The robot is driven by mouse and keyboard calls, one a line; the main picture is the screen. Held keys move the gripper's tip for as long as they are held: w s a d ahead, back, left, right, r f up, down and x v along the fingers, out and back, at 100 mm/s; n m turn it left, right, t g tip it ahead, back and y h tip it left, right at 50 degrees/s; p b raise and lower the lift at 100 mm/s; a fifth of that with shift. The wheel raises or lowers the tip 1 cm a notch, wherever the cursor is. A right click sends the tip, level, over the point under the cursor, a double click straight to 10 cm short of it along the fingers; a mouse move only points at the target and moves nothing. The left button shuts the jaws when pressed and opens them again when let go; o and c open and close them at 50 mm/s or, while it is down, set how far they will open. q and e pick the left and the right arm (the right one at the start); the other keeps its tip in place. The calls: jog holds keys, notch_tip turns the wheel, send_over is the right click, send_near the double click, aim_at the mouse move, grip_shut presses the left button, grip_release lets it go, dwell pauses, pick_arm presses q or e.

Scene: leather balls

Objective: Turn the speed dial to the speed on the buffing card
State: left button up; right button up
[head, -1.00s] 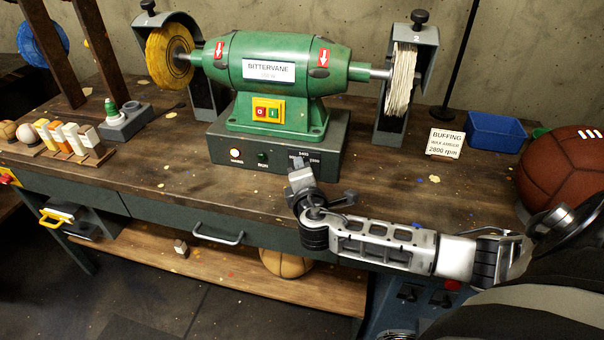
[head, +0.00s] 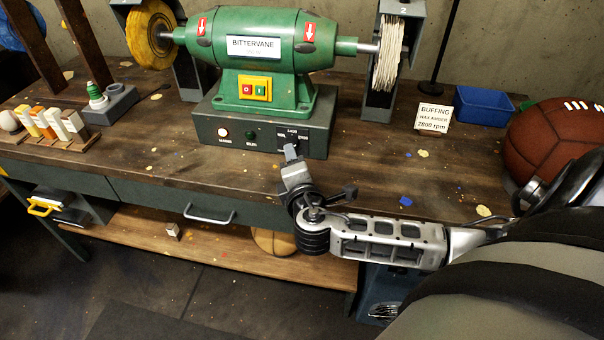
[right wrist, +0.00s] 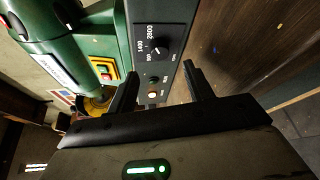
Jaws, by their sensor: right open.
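The buffing card (head: 433,118) stands on the bench right of the machine and reads "BUFFING, WAX AMBER, 2800 rpm". The green Bittervane buffing machine (head: 268,42) sits on a dark control box. The speed dial (right wrist: 161,52) is a round black knob on that box, with printed numbers around it. In the head view its area is partly covered by my gripper; its exact setting is too small to read. My right gripper (right wrist: 160,76) is open and empty, its fingers pointing at the panel, apart from the dial. My left gripper is not in view.
A lit lamp (head: 222,133) and a green lamp (head: 251,135) sit left of the dial. A yellow switch plate (head: 255,88) is above. A blue tray (head: 484,105) and brown leather ball (head: 552,140) are at the right. Wax bars (head: 55,122) stand at the left.

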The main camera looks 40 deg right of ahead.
jog(key=v, duration=0.9)
jog(key=shift+s+a, duration=0.25)
jog(key=shift+s, duration=0.05)
jog(key=shift+f, duration=0.1)
jog(key=s+a+f+m+g+y, duration=0.3)
jog(key=s+a+f+m+y, duration=0.5)
jog(key=a+f+m+y, duration=0.2)
notch_tip(320, 180, down, 4)
jog(key=a+m, duration=0.2)
jog(key=shift+a+m+g+y, duration=0.3)
jog(key=shift+a+m, duration=0.05)
jog(key=shift+m, duration=0.05)
jog(key=shift+s, duration=0.1)
jog(key=shift+r, duration=0.1)
